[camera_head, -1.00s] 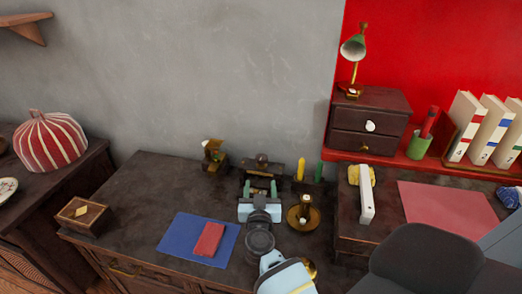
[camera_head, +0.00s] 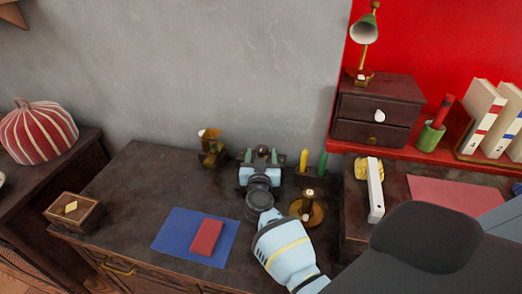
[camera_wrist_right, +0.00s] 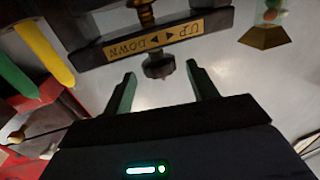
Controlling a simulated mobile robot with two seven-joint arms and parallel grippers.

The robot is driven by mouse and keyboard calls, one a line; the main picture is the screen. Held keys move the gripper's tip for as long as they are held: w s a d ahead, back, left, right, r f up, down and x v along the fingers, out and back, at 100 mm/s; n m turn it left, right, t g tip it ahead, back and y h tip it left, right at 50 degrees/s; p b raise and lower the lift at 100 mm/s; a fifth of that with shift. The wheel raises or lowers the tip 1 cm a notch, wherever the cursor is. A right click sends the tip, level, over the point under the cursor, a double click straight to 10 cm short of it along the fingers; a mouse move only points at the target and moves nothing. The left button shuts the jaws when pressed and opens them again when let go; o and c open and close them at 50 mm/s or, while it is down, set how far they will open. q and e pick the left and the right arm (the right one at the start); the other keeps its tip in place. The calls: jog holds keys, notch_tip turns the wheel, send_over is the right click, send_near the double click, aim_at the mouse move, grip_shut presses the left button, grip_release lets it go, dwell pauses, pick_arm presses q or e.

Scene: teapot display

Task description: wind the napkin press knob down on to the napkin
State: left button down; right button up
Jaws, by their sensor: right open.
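The napkin press (camera_head: 263,150) is a dark frame standing near the wall at the back of the desk. In the right wrist view, its bar carries an upside-down UP/DOWN arrow plate (camera_wrist_right: 154,40). The dark lobed knob (camera_wrist_right: 159,66) juts from the bar towards my gripper. My right gripper (camera_head: 262,157) is open in front of the press. In the wrist view its two green fingers (camera_wrist_right: 161,70) stand either side of the knob, with a gap on each side. The napkin cannot be made out. My left gripper is out of view.
Yellow (camera_head: 303,160) and green candles (camera_head: 323,163) and a brass candlestick (camera_head: 308,208) stand close right of the press. A brass object (camera_head: 211,148) stands to its left.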

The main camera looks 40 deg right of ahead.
aim_at(261, 153)
jog(key=shift+x, duration=1.15)
jog(key=shift+w+d+b, duration=0.35)
jog(key=shift+w, duration=0.05)
jog(key=c, duration=1)
jog(key=shift+o, duration=0.2)
